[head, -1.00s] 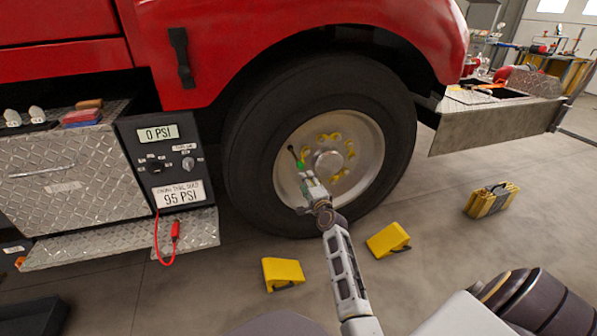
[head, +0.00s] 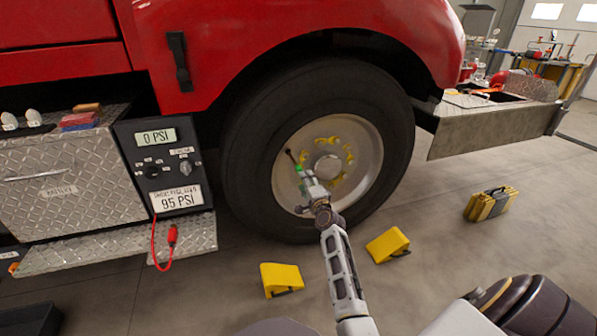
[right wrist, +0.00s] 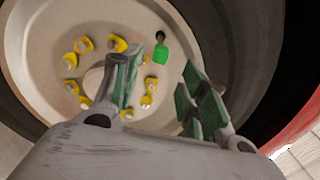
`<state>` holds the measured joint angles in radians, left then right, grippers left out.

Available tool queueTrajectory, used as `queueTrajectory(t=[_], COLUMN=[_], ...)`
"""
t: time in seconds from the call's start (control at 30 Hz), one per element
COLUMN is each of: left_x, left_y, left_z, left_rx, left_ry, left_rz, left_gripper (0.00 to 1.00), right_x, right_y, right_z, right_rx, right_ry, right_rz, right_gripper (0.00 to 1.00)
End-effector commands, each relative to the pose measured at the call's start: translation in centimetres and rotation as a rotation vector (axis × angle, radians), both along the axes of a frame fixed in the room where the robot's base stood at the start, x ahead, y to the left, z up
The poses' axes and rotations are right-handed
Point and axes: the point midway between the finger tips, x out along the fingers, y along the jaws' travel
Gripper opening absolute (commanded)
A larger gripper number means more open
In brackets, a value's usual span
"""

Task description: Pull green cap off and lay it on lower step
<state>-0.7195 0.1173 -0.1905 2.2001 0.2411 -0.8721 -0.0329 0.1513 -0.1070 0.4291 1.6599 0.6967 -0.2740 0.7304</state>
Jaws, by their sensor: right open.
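The green cap (head: 299,168) sits at the wheel on a dark stem. In the right wrist view the green cap (right wrist: 162,53) shows clear of both fingers, just past the gap between their tips. My right gripper (head: 308,181) is in front of the wheel, close to the cap. Its green-padded fingers (right wrist: 168,82) are open, with nothing between them. The lower step (head: 110,249) is a diamond-plate ledge under the side box at the left. My left gripper is not in view.
The tire (head: 253,150) and its rim with yellow lug markers surround the cap. A panel reading 0 PSI (head: 157,165) and a red hose (head: 155,243) hang by the step. Yellow chocks (head: 281,279) (head: 388,244) and a yellow-black case (head: 490,203) stand on the floor.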

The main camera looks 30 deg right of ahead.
Motion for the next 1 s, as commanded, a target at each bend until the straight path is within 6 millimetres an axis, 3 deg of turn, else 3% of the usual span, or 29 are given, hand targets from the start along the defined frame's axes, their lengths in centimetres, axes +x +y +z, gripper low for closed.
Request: queueTrajectory(t=[1.0], left_x=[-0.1], left_y=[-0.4], left_z=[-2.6], left_rx=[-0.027], left_ry=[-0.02], left_rz=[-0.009], left_gripper=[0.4], right_x=[7.3], right_y=[-1.7], right_z=[0.0], right_rx=[0.0], right_ry=[-0.001], right_rz=[0.001], right_gripper=[0.43])
